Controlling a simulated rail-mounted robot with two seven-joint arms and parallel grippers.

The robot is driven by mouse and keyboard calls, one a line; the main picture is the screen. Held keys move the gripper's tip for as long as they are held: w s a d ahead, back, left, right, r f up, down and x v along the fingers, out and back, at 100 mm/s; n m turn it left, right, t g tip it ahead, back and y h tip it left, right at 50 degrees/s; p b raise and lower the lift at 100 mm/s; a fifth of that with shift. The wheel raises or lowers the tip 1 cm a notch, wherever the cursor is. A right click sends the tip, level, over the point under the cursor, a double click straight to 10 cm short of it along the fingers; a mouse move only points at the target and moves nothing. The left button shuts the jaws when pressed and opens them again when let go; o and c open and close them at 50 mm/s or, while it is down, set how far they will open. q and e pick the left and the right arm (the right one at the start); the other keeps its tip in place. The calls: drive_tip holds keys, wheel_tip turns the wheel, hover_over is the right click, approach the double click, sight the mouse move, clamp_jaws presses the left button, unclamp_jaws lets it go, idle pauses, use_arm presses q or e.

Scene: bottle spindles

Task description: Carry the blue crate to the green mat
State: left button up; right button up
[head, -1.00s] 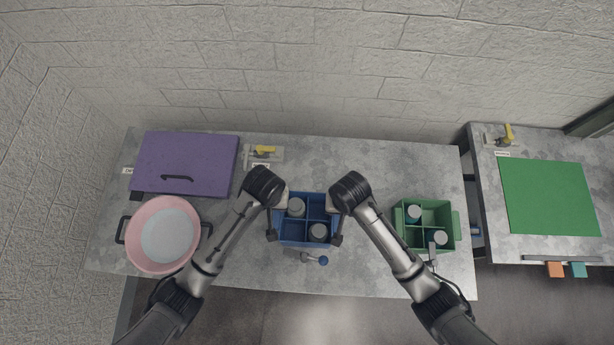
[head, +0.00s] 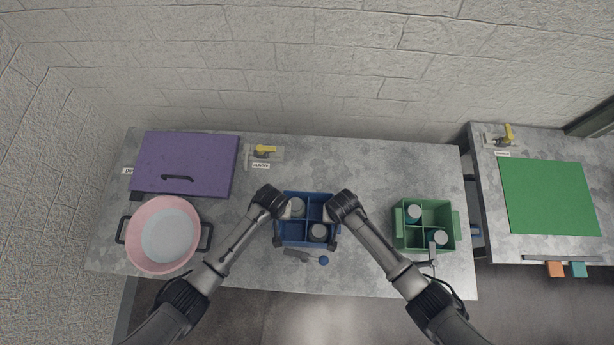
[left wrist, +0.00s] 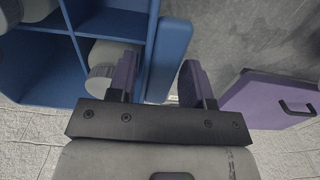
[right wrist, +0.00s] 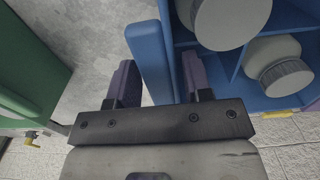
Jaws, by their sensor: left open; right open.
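The blue crate (head: 296,233) stands on the middle of the long table, with grey-lidded bottles (head: 297,207) in two of its four compartments. My left gripper (head: 286,216) is at the crate's left side, open; in the left wrist view the crate's blue side flange (left wrist: 168,60) lies between its fingers. My right gripper (head: 330,215) is at the right side, open; in the right wrist view the other blue flange (right wrist: 150,60) lies between its fingers. The wrists partly hide both crate sides in the head view. The green mat (head: 548,197) lies bare on the separate right table.
A green crate (head: 427,246) with bottles stands right of the blue crate. A pink pot (head: 139,262) and a purple panel (head: 188,157) are at left. A blue-knobbed lever (head: 323,261) is in front. A gap separates the tables. Yellow-handled fixtures (head: 264,151) sit along the back.

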use_arm(q)
drive_tip(key=shift+f, duration=0.25)
use_arm(e)
drive_tip(key=shift+f, duration=0.25)
use_arm(q)
drive_tip(key=shift+c, duration=0.4)
use_arm(e)
drive_tip(key=shift+c, duration=0.4)
use_arm(q)
clamp_jaws()
use_arm(e)
clamp_jaws()
